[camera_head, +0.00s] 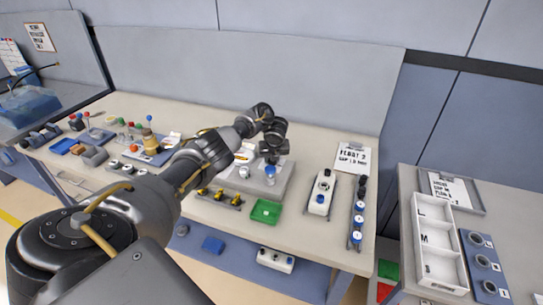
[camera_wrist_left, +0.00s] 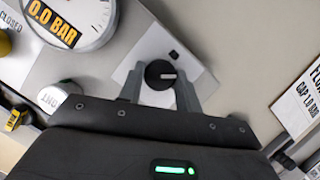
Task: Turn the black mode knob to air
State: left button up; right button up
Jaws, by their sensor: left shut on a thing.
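The black mode knob (camera_wrist_left: 160,74) sits on a white plate (camera_wrist_left: 192,54) in the left wrist view. Its white pointer line points to the right in that picture; no mode label is readable beside it. My left gripper (camera_wrist_left: 160,88) has one finger on each side of the knob and is shut on it. In the head view my left arm reaches from the lower left to the back of the table, and the left gripper (camera_head: 272,157) points down over the grey unit (camera_head: 278,188). The knob is hidden there. My right gripper is not in view.
A round gauge (camera_wrist_left: 75,20) reading 0.0 BAR is close to the left of the gripper. A sign (camera_head: 355,156), a white device (camera_head: 322,192) and a green tray (camera_head: 266,211) are on the table. A side table at right holds a white compartment tray (camera_head: 437,240).

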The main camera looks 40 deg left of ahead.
pick_arm(q)
jog(key=n+g, duration=0.1)
jog(key=n, duration=0.2)
jog(key=shift+w+y, duration=0.1)
jog(key=shift+y, duration=0.3)
jog(key=shift+f+n+g+b, duration=0.2)
jog(key=shift+n+g+b, duration=0.1)
jog(key=shift+n+b, duration=0.5)
jog(key=n+g+b, duration=0.1)
jog(key=n+b, duration=0.2)
jog(key=shift+w+f, duration=0.1)
jog(key=shift+n+g+y+b, duration=0.3)
jog(key=shift+n+g+b, duration=0.2)
jog(key=shift+n+b, duration=0.65)
jog(key=shift+r, duration=0.2)
jog(key=o, duration=1)
